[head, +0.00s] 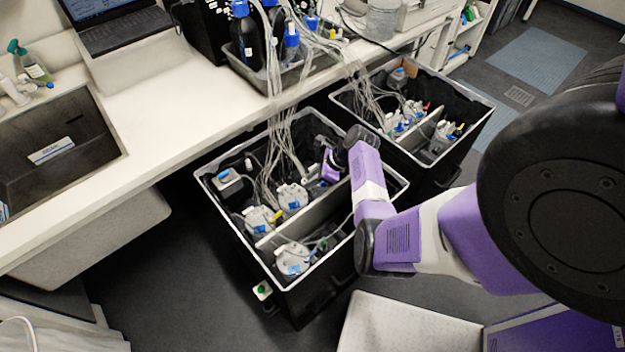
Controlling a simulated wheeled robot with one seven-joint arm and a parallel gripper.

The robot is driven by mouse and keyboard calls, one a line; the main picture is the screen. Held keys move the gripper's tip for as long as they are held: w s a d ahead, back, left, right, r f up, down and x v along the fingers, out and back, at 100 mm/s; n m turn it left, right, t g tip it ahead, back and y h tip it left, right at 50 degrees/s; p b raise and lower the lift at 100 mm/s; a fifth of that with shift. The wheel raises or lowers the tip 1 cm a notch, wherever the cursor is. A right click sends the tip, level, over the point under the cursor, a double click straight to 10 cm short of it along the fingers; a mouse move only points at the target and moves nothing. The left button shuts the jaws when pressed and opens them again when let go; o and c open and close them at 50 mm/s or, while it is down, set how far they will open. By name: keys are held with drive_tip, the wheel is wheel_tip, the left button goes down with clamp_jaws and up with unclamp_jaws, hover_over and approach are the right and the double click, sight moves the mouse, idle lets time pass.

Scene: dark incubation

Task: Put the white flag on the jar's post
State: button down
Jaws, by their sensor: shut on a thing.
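My gripper (325,168) reaches down into the near black bin (205,185), at its back right side, by the divider. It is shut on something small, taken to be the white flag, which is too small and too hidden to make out. Several jars with pale lids and blue labels stand in this bin. One jar (291,194) is left of my gripper, another (257,219) is further left, and one (292,258) is in the front compartment. I cannot tell which post is the jar's post, or how far the gripper is from it.
Many thin tubes (283,135) hang from the bench (180,110) into the near bin, close left of my gripper. A second black bin (480,97) with more jars and small coloured flags stands behind right. A sink (55,150) is at left. Dark floor is free at front left.

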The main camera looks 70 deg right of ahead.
sight(306, 196)
drive_tip(key=shift+f, duration=0.1)
wheel_tip(306, 196, down, 6)
drive_tip(key=b, duration=0.6)
drive_tip(key=shift+p, duration=0.4)
idle(1.3)
drive_tip(key=shift+f+b, duration=0.8)
drive_tip(key=shift+f, duration=0.25)
idle(0.7)
drive_tip(key=c, duration=1.2)
unclamp_jaws()
